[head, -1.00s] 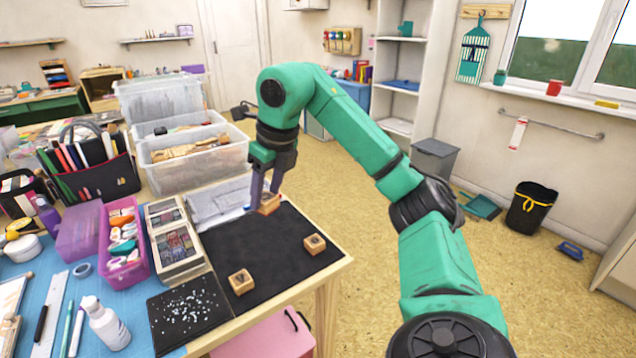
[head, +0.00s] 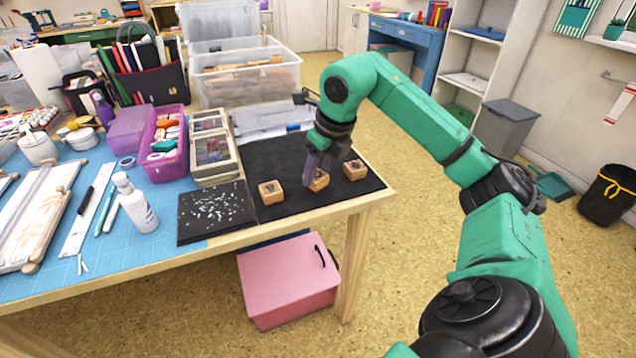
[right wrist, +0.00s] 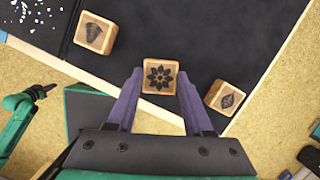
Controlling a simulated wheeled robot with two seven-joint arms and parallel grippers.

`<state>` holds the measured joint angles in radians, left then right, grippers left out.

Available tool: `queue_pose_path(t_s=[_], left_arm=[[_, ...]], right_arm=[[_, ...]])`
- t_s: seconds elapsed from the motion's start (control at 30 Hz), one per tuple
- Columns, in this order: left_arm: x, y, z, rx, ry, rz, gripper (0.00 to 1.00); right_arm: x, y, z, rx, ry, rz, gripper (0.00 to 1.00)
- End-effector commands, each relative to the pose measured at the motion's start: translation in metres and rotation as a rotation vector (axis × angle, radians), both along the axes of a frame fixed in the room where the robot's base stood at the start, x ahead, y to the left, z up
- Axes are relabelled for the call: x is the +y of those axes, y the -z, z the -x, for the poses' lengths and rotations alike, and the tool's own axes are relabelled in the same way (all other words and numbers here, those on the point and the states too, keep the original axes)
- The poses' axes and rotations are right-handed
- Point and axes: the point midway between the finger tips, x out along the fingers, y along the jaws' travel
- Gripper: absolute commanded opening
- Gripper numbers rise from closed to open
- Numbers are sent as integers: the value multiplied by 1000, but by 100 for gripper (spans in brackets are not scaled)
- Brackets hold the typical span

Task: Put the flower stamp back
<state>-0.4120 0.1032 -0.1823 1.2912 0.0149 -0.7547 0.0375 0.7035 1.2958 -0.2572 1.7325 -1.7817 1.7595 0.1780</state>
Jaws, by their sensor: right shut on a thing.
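The flower stamp (right wrist: 160,76) is a small wooden block with a dark flower on its face. My right gripper (head: 318,178) is shut on it, with a purple finger on each side in the right wrist view (right wrist: 160,88). The stamp (head: 319,182) is at the front of the black mat (head: 272,158), between two other wooden stamps. Whether it touches the mat or hangs just above it, I cannot tell. The left stamp (head: 271,192) has a dark fan-like print (right wrist: 93,32). The right stamp (head: 354,170) has a leaf print (right wrist: 226,98). My left gripper is not seen.
A dark sheet with pale flecks (head: 215,212) lies left of the mat. Behind are an inkpad case (head: 213,150), a pink bin (head: 165,143) and clear tubs (head: 250,82). The table's front edge is close to the stamps. A pink box (head: 287,280) is on the floor below.

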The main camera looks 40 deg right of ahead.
Motion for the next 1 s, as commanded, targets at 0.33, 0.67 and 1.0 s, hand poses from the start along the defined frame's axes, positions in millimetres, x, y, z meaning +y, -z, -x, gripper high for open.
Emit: queue_pose_path(t_s=[0.33, 0.67, 1.0], left_arm=[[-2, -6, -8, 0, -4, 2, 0], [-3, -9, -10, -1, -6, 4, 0], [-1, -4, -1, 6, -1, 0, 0]], right_arm=[[0, 13, 0, -1, 0, 0, 4], [0, 15, 0, -1, 0, 0, 81], [0, -1, 2, -3, 0, 1, 81]])
